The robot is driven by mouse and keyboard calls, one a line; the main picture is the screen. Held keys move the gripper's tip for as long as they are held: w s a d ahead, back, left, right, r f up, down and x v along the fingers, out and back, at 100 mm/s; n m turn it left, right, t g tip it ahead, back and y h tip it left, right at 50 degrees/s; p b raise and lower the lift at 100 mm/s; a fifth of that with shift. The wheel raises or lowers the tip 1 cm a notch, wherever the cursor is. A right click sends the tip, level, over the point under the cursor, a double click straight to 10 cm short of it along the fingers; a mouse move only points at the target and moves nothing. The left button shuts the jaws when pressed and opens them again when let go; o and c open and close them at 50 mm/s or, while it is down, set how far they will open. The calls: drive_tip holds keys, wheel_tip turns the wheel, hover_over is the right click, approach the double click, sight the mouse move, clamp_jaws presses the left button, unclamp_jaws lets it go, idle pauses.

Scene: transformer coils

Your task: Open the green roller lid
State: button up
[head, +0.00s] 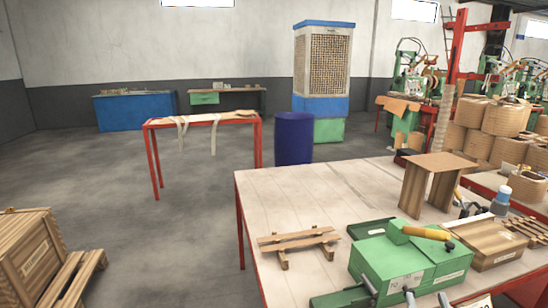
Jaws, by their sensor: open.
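A green box-shaped unit (395,264) sits on the near right part of the wooden-topped table. A raised green block is on its top, and a yellow-brown cylindrical roller or handle (426,233) lies across there. The green top looks closed, but I cannot tell where the lid's edge runs. Small levers and knobs show at its front, partly cut off by the bottom edge of the picture. White labels are on its front faces. My gripper is not in the head view.
The red-legged table (290,190) also holds a slatted wooden rack (299,243), a wooden stand (438,180), a brown box (487,243) and a bottle (501,198). A wooden crate (28,255) stands at lower left. The floor between crate and table is clear.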

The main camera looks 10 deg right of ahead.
drive_tip(key=s+a+f+n+y, duration=0.1)
drive_tip(key=s+a+f+y, duration=0.1)
drive_tip(key=s+a, duration=0.6)
drive_tip(key=s+a+f+n+y, duration=0.1)
drive_tip(key=s+a+y, duration=0.3)
drive_tip(key=s+a, duration=0.4)
drive_tip(key=s+f, duration=0.1)
drive_tip(key=s, duration=0.6)
drive_tip(key=shift+s+a+n+y, duration=0.2)
drive_tip(key=shift+a+n+y, duration=0.05)
drive_tip(key=shift+n+y, duration=0.15)
drive_tip(key=s, duration=0.2)
drive_tip(key=s+a+f+g, duration=0.1)
drive_tip(key=s, duration=0.1)
drive_tip(key=s+f+g+y, duration=0.1)
drive_tip(key=s, duration=0.2)
drive_tip(key=shift+a+f, duration=0.25)
drive_tip(key=shift+a, duration=0.15)
drive_tip(key=shift+c, duration=0.3)
